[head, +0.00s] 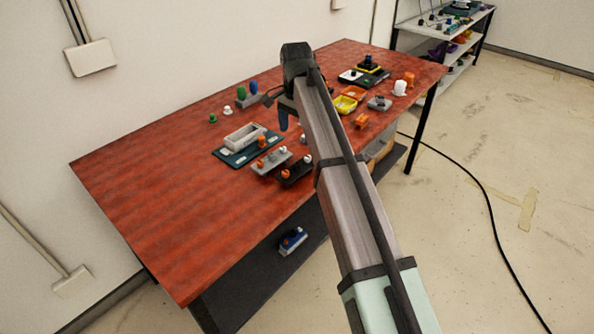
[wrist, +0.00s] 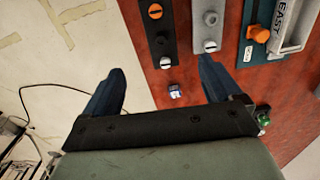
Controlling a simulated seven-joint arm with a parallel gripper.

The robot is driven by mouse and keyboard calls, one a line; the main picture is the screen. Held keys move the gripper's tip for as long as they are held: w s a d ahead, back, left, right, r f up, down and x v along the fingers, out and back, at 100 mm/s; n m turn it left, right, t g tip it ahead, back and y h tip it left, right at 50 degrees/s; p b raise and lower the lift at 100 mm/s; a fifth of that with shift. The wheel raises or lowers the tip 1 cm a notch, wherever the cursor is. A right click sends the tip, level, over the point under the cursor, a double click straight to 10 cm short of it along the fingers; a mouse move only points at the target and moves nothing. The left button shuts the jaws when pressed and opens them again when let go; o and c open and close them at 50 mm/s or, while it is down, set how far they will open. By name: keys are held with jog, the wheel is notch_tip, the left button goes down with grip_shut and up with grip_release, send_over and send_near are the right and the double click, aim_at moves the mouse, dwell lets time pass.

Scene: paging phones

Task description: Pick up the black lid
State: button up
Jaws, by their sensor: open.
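A narrow black plate (head: 296,171) with an orange and a white knob lies near the table's front edge; it looks like the black lid. In the wrist view the black plate (wrist: 160,38) points down toward the gap between my fingers, its near end by the white knob. My gripper (wrist: 160,66) is open and empty, with blue fingers spread wide. In the head view my gripper (head: 284,120) hangs above the table behind the plate, partly hidden by my arm.
A similar grey plate (head: 271,162) lies close beside the black one. A grey tray (head: 243,138) on a teal base is behind it. A small pale object (wrist: 175,91) shows between my fingers. Yellow, orange and other parts fill the table's right end; its left end (head: 160,190) is clear.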

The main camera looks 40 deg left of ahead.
send_over(297, 164)
notch_tip(297, 164, down, 8)
jog(key=shift+s+d+r, duration=0.1)
jog(key=shift+s+r, duration=0.05)
jog(key=shift+w+f, duration=0.2)
jog(key=shift+f, duration=2.65)
jog(key=shift+c, duration=0.3)
jog(key=c, duration=1.1)
jog(key=shift+c, duration=0.2)
